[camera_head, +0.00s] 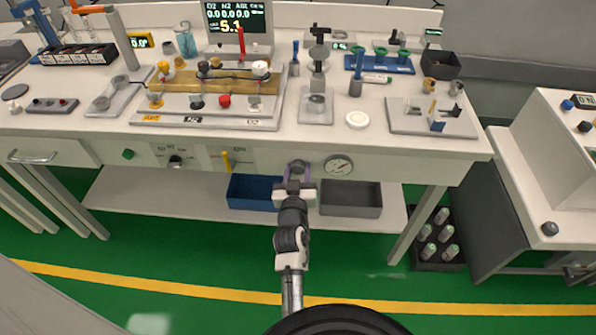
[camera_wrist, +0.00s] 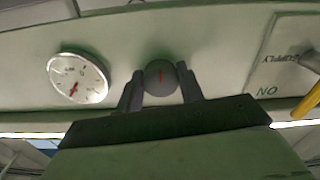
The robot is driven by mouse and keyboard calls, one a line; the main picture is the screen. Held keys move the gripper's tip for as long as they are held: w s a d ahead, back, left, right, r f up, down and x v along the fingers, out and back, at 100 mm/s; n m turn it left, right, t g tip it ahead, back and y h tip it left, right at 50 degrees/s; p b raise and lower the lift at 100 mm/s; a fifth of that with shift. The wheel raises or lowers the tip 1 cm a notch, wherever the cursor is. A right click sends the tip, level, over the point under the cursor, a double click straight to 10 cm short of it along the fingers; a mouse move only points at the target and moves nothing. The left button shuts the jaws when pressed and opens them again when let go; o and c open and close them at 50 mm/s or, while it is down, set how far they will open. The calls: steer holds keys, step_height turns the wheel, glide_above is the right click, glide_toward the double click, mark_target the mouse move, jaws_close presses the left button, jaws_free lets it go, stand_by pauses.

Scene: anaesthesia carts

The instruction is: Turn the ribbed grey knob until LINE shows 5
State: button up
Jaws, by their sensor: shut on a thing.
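The ribbed grey knob (camera_head: 297,166) sits on the front panel of the bench. In the wrist view the knob (camera_wrist: 161,77) shows a red mark on its face. My gripper (camera_head: 298,182) is shut on it, with one finger on each side in the wrist view (camera_wrist: 160,92). A round white gauge (camera_head: 338,166) is beside the knob; its red needle shows in the wrist view (camera_wrist: 78,78). The display screen (camera_head: 238,20) at the back of the bench reads a large yellow 5.1 under a row of smaller figures; I cannot read whether it carries the word LINE.
A yellow lever (camera_head: 226,161) and a black selector knob (camera_head: 176,161) are on the same panel to the left. A blue bin (camera_head: 255,190) and a grey bin (camera_head: 350,198) stand on the shelf below. The green floor in front is mostly clear.

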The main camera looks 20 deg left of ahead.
steer(key=shift+n, duration=0.6)
steer(key=shift+c, duration=0.3)
steer(key=o, duration=1)
